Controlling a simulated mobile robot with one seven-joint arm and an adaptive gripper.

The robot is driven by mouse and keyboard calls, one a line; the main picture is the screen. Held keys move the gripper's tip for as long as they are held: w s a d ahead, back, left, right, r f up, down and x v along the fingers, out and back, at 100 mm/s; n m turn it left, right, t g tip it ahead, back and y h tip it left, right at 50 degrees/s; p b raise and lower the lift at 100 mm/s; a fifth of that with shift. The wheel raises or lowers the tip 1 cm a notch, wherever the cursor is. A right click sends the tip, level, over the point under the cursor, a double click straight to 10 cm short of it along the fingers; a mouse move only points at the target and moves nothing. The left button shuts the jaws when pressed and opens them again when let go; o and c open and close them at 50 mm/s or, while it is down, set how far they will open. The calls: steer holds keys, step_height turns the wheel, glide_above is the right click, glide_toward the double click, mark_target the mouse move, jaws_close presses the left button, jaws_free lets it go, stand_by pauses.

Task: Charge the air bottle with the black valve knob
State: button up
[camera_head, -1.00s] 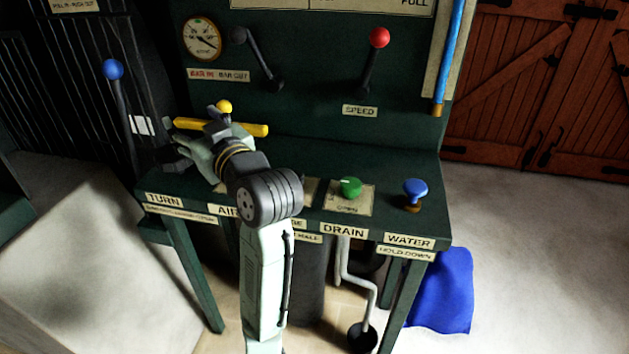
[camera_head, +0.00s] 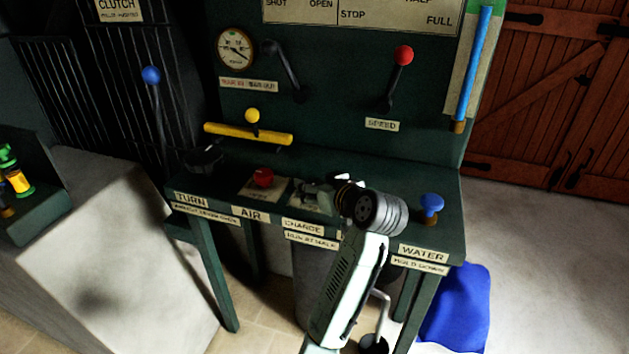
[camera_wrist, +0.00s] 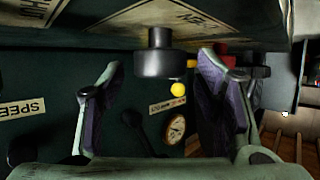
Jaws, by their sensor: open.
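The black valve knob (camera_wrist: 160,62) is a round, short cylinder on the desk plate, shown upside down in the wrist view. My gripper (camera_wrist: 161,75) is open, with one finger on each side of the knob and a visible gap to each. In the head view my gripper (camera_head: 318,194) is over the desk behind the CHARGE label (camera_head: 302,227), and my wrist hides the knob there. A round pressure gauge (camera_head: 235,47) is on the back panel; it also shows in the wrist view (camera_wrist: 175,129). I cannot clearly identify the air bottle.
A red knob (camera_head: 263,178) is left of my gripper, and a blue knob (camera_head: 431,205) is to the right. A yellow bar (camera_head: 248,133) with a yellow ball stands behind. The red-topped speed lever (camera_head: 403,56) rises from the panel. My arm covers the DRAIN area.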

steer(key=shift+x, duration=0.85)
steer(key=shift+c, duration=0.3)
steer(key=c, duration=1.1)
